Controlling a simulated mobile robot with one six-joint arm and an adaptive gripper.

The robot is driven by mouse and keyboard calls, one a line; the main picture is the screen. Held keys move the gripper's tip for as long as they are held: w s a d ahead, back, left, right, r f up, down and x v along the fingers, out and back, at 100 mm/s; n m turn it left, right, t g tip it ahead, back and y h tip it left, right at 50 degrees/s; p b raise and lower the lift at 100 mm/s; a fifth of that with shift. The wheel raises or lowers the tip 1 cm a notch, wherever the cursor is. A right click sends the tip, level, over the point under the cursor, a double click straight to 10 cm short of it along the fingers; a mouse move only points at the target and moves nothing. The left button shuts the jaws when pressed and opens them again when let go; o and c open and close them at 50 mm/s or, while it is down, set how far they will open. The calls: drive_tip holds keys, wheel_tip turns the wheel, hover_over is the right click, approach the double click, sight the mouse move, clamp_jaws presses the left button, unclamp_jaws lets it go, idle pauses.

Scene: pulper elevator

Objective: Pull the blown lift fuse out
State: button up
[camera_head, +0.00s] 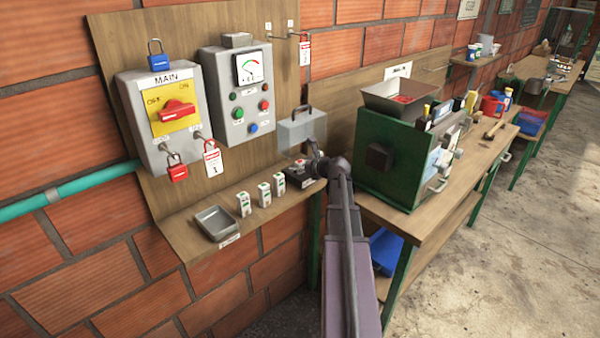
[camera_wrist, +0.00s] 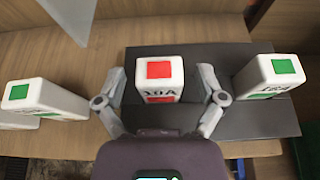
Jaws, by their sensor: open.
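In the wrist view, a white fuse with red markings and dark lettering (camera_wrist: 160,73) stands in the dark fuse block (camera_wrist: 225,118). My gripper (camera_wrist: 162,85) is open, with one finger on each side of this fuse; I cannot tell whether the fingers touch it. A green-marked fuse (camera_wrist: 265,76) stands on the block to the right. Another green-marked white fuse (camera_wrist: 45,98) is to the left, off the block. In the head view, my gripper (camera_head: 310,162) is at the fuse block (camera_head: 300,180), mostly hiding the red-marked fuse.
Several green-marked fuses (camera_head: 264,194) stand on the wooden shelf (camera_head: 180,238) beside a grey tray (camera_head: 214,222). A grey cover (camera_head: 302,130) stands open behind the block. The MAIN switch box (camera_head: 165,125) and control box (camera_head: 238,95) are above. A green machine (camera_head: 385,155) is to the right.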

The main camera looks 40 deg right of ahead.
sight(300, 161)
clamp_jaws()
idle(0.4)
drive_tip(key=shift+r, duration=0.15)
wheel_tip(300, 161, up, 7)
drive_tip(key=p, duration=0.7)
drive_tip(key=s+d, duration=0.1)
drive_tip(key=s, duration=1.7)
drive_tip(key=shift+d, duration=0.25)
